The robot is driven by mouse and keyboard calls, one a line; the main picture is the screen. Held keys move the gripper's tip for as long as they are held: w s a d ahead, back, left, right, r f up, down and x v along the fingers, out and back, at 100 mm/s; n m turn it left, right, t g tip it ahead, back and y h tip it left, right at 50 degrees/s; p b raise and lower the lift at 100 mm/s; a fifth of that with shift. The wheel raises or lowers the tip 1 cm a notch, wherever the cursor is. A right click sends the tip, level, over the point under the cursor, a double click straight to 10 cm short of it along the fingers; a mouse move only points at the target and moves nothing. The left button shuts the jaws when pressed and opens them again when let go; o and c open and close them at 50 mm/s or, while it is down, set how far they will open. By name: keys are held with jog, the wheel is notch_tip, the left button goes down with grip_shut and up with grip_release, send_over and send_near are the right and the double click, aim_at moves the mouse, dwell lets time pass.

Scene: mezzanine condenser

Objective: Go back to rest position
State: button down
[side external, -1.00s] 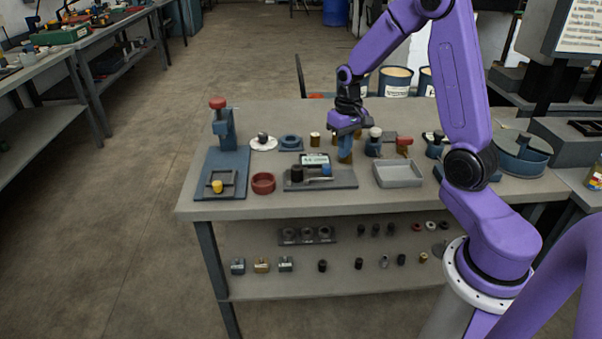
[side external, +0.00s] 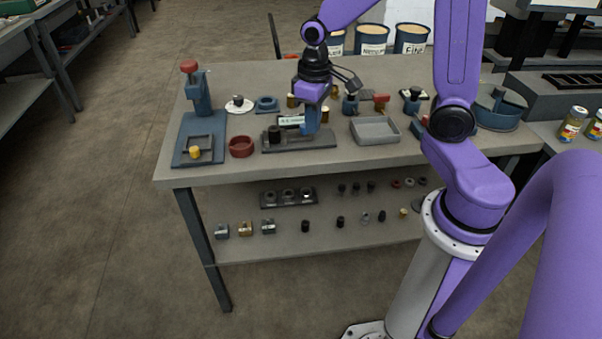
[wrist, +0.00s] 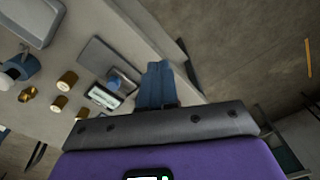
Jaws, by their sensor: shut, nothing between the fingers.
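My gripper (side external: 312,131) is in front of the display fixture in the side view, its blue fingers pointing down. In the wrist view the fingers (wrist: 155,84) are together with nothing between them. The fixture (side external: 325,143) is a dark base with a small lit display and black knobs; my fingers overlap part of it. I cannot tell how far above it they are. The display also shows in the wrist view (wrist: 104,97), just left of the fingers.
On the bench (side external: 240,168) stand a blue press with a red knob (side external: 189,66), a red bowl (side external: 241,147), a grey tray (side external: 375,131) and several small cylinders. A lower shelf (side external: 280,245) holds small parts. The floor at left is clear.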

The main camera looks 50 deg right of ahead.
jog(key=s+a+r+n, duration=0.1)
jog(key=s+a+n, duration=0.2)
jog(key=s, duration=0.7)
jog(key=s+a+r+n, duration=0.2)
jog(key=s+a+n, duration=0.2)
jog(key=s+n, duration=0.3)
jog(key=s, duration=0.3)
jog(key=shift+r, duration=0.15)
